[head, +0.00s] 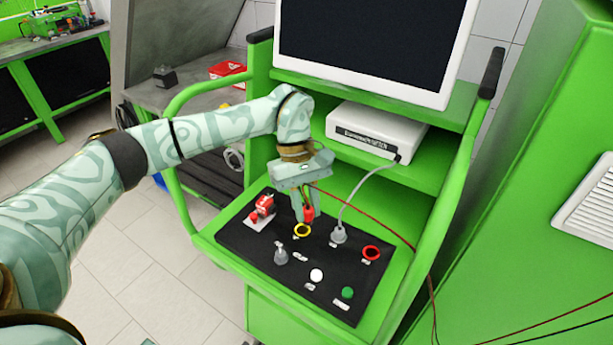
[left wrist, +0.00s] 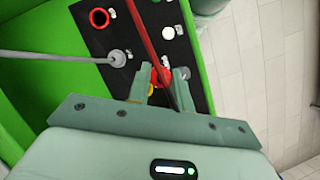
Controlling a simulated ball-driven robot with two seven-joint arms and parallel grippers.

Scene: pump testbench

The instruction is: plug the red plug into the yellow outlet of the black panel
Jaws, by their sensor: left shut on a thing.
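My left gripper (head: 304,211) is shut on the red plug (head: 308,212) and holds it over the black panel (head: 325,258). In the head view the plug is just above the yellow outlet (head: 302,230), slightly to its right. I cannot tell how large the gap is. The outlet's ring and dark opening show. In the left wrist view the red plug (left wrist: 163,76) is between the fingers (left wrist: 161,84), its red cable crossing the view. A bit of yellow shows beside the left finger; the rest is hidden. My right gripper is not in view.
A grey plug (head: 338,234) with a grey cable stands beside the yellow outlet. The panel also bears a red switch (head: 263,207), a red outlet (head: 371,253), a white button (head: 317,275) and a green button (head: 347,292). A white box (head: 375,135) sits on the shelf behind.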

